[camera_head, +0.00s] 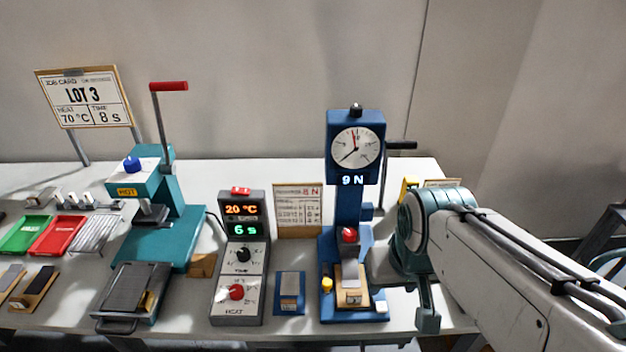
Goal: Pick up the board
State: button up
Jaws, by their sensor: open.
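Several small boards are in view, and I cannot tell which one the task means. A tan board (345,272) with a grey block on it lies on the base of the blue gauge press. A blue board (289,306) with a pale grey strip lies on the table left of that press. Two small tan boards with dark strips lie at the far left, one of them here (30,300). My gripper (428,318) is teal and hangs at the table's front, right of the blue press. It is open, with nothing seen in it; its fingers are only partly clear.
The blue press (347,215) with a dial stands close left of my arm. A grey heat controller (240,270), a teal lever press (160,235) and a dark tray (110,322) stand further left. Green (24,236) and red (57,236) trays lie at far left.

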aim_at(352, 281)
jog(key=u, duration=0.05)
jog(key=k, duration=0.5)
jog(key=z, duration=0.7)
jog(key=i, duration=0.75)
jog(key=u, duration=2.25)
